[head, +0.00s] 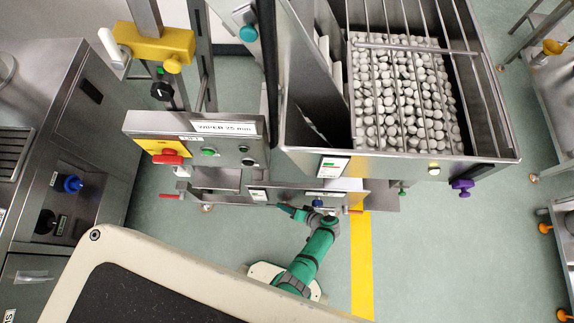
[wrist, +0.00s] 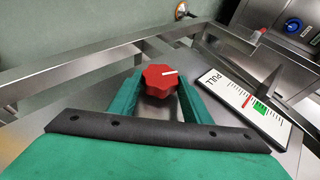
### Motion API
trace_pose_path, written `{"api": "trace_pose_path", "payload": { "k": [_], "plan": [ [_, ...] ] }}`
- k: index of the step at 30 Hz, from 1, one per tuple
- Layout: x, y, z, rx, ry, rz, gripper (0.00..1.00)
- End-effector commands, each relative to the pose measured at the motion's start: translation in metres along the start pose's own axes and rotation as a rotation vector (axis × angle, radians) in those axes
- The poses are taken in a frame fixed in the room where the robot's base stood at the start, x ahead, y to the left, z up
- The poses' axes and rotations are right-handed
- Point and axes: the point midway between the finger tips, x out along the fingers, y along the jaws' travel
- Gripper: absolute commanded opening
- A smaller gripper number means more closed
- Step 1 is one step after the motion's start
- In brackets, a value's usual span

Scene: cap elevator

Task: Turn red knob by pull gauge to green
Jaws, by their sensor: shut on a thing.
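In the wrist view, the red knob (wrist: 158,82), lobed with a white pointer line, sits between the two green fingers of my gripper (wrist: 162,85). The fingers are shut on its sides. The white gauge (wrist: 222,90) marked PULL lies just right of the knob. Its thin red needle (wrist: 240,93) stands by the left edge of a green patch (wrist: 262,107). In the head view, my gripper (head: 291,211) is under the front of the steel machine. The held knob and the gauge cannot be made out there.
Steel frame bars (wrist: 85,62) run behind and beside the knob. In the head view, a steel hopper (head: 500,150) full of white caps stands above.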

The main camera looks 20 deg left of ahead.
Motion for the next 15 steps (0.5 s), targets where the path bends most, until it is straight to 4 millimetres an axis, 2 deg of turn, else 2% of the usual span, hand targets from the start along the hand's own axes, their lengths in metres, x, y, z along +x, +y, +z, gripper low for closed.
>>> {"api": "trace_pose_path", "payload": {
  "k": [15],
  "plan": [
    [0.0001, 0.0039, 0.0014, 0.06, -0.001, -0.133, 0.21]
  ]
}}
